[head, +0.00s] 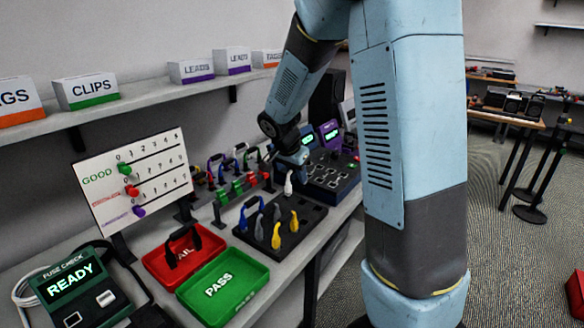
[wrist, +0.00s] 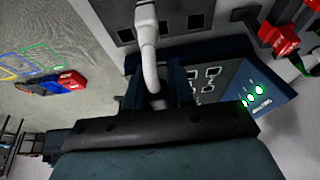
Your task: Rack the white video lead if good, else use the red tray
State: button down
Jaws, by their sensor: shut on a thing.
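My gripper (head: 290,160) is shut on the white video lead (head: 288,184), which hangs below it over the back edge of the black holder block (head: 256,246). In the wrist view the white lead (wrist: 149,55) runs up from between the fingers (wrist: 156,92), its plug end over the block (wrist: 178,42). I cannot tell whether its tip touches the block. The red FAIL tray (head: 158,264) has a black looped lead in it. A rack (head: 222,198) with several leads and red and green clips stands behind. Any fault on the white lead is not visible.
The green PASS tray (head: 246,276) looks empty beside the red tray. Grey-blue and yellow leads (head: 276,236) stand in the block. A dark tester (head: 335,182) with lit screens is right of my gripper. A score board (head: 135,182) and a fuse checker (head: 80,290) reading READY stand left.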

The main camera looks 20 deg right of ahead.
jog(key=shift+w+a+f, duration=0.1)
jog(key=shift+a+f, duration=0.05)
jog(key=shift+f, duration=0.85)
jog(key=shift+a+f, duration=0.15)
jog(key=shift+f, duration=0.8)
jog(key=shift+d+f, duration=0.1)
jog(key=shift+f, duration=0.7)
jog(key=shift+f, duration=0.85)
dwell(0.9)
jog(key=shift+c, duration=1.6)
grip_release()
